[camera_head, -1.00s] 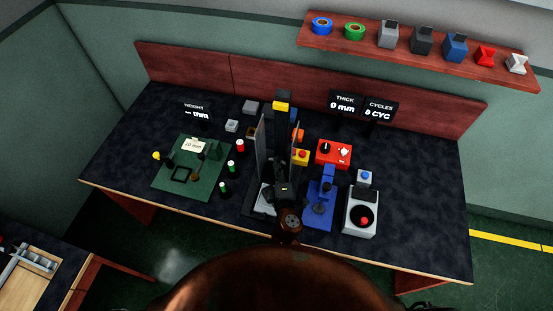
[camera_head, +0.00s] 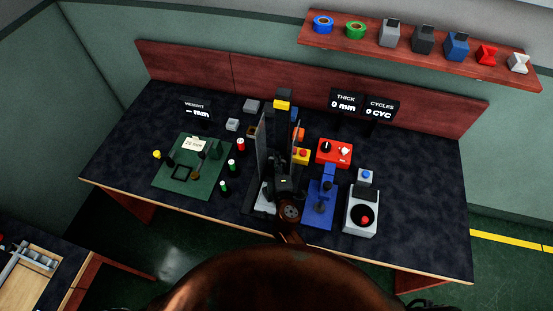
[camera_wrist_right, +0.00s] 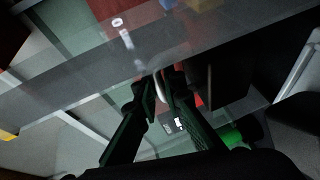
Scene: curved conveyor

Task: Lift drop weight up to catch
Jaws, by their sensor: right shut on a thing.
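The drop tower (camera_head: 283,122) stands near the middle of the bench, a tall dark column with a yellow block (camera_head: 282,105) near its top and upright panels at its sides. My right gripper (camera_head: 284,183) is low in front of the column, between the panels. In the right wrist view its fingers (camera_wrist_right: 159,86) are shut on a pale curved handle (camera_wrist_right: 158,92), which I take to be the drop weight's. The weight's body is mostly hidden behind my gripper and wrist. My left gripper is not in view.
A clear panel (camera_wrist_right: 110,65) crosses the right wrist view close to my fingers. Right of the tower are a blue press (camera_head: 320,207), a red box (camera_head: 334,152) and a grey box with a red button (camera_head: 361,213). A green mat (camera_head: 208,182) lies left.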

